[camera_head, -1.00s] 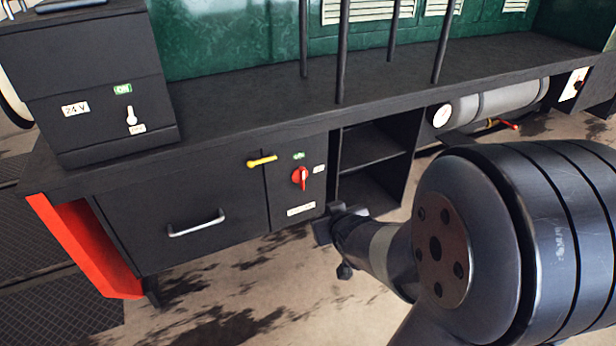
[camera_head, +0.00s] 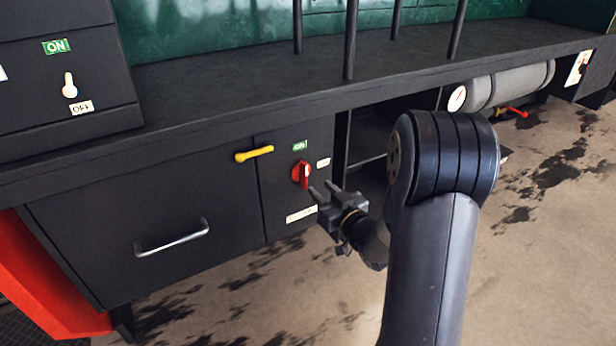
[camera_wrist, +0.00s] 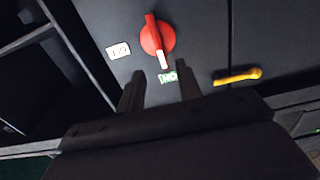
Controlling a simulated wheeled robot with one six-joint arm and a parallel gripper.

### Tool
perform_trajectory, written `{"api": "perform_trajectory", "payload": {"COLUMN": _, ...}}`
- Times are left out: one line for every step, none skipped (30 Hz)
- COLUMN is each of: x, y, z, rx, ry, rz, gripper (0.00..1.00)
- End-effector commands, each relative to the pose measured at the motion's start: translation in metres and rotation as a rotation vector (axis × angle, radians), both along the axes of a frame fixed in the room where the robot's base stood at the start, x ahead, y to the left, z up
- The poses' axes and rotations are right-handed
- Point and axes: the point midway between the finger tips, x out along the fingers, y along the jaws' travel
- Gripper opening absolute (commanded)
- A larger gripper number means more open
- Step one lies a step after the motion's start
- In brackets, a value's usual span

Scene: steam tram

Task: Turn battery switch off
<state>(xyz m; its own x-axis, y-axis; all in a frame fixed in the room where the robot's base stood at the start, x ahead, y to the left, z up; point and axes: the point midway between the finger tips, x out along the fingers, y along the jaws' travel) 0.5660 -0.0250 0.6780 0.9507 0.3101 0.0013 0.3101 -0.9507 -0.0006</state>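The battery switch is a red rotary knob (camera_head: 301,174) on a black cabinet panel, with a green ON label (camera_head: 300,145) above it and a white label (camera_head: 323,163) to its right. In the wrist view the red knob (camera_wrist: 157,37) appears upside down. Its white-marked end points toward the green ON label (camera_wrist: 169,76), and the white label (camera_wrist: 118,50) is off to the left. My gripper (camera_head: 320,189) is just in front of the panel, at the knob's lower right. Its two fingers are apart and empty in the wrist view (camera_wrist: 160,86), not touching the knob.
A yellow handle (camera_head: 254,154) sits left of the knob, above a drawer with a metal pull (camera_head: 172,240). A separate black box with a white lever (camera_head: 69,86) stands on the bench at left. Vertical posts (camera_head: 350,40) rise from the bench. Open shelves are right of the panel.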

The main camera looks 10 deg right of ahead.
Motion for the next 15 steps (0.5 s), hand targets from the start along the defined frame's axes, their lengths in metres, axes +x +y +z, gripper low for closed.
{"api": "perform_trajectory", "payload": {"x": 0.01, "y": 0.004, "z": -0.001, "rx": -0.002, "ry": -0.002, "rz": 0.003, "gripper": 0.34}}
{"api": "perform_trajectory", "payload": {"x": 0.016, "y": 0.006, "z": -0.001, "rx": -0.002, "ry": -0.003, "rz": 0.003, "gripper": 0.34}}
{"api": "perform_trajectory", "payload": {"x": 0.024, "y": 0.009, "z": -0.001, "rx": -0.002, "ry": -0.003, "rz": 0.004, "gripper": 0.34}}
{"api": "perform_trajectory", "payload": {"x": 0.029, "y": 0.011, "z": -0.001, "rx": -0.001, "ry": -0.003, "rz": 0.004, "gripper": 0.34}}
{"api": "perform_trajectory", "payload": {"x": 0.035, "y": 0.012, "z": -0.001, "rx": 0.0, "ry": -0.002, "rz": 0.002, "gripper": 0.34}}
{"api": "perform_trajectory", "payload": {"x": 0.042, "y": 0.014, "z": -0.002, "rx": -0.001, "ry": -0.001, "rz": 0.002, "gripper": 0.34}}
{"api": "perform_trajectory", "payload": {"x": 0.047, "y": 0.016, "z": -0.001, "rx": 0.0, "ry": -0.002, "rz": 0.002, "gripper": 0.34}}
{"api": "perform_trajectory", "payload": {"x": 0.051, "y": 0.018, "z": -0.001, "rx": -0.001, "ry": 0.0, "rz": 0.002, "gripper": 0.34}}
{"api": "perform_trajectory", "payload": {"x": 0.057, "y": 0.019, "z": -0.001, "rx": -0.002, "ry": -0.002, "rz": 0.001, "gripper": 0.34}}
{"api": "perform_trajectory", "payload": {"x": 0.06, "y": 0.02, "z": -0.001, "rx": -0.002, "ry": -0.002, "rz": 0.001, "gripper": 0.34}}
{"api": "perform_trajectory", "payload": {"x": 0.064, "y": 0.021, "z": -0.001, "rx": -0.002, "ry": -0.001, "rz": 0.0, "gripper": 0.34}}
{"api": "perform_trajectory", "payload": {"x": 0.067, "y": 0.022, "z": -0.001, "rx": -0.002, "ry": -0.001, "rz": 0.0, "gripper": 0.34}}
{"api": "perform_trajectory", "payload": {"x": 0.07, "y": 0.023, "z": -0.001, "rx": -0.001, "ry": 0.0, "rz": 0.0, "gripper": 0.34}}
{"api": "perform_trajectory", "payload": {"x": 0.072, "y": 0.024, "z": -0.001, "rx": -0.001, "ry": 0.0, "rz": 0.0, "gripper": 0.34}}
{"api": "perform_trajectory", "payload": {"x": 0.074, "y": 0.024, "z": -0.001, "rx": -0.001, "ry": 0.0, "rz": -0.001, "gripper": 0.34}}
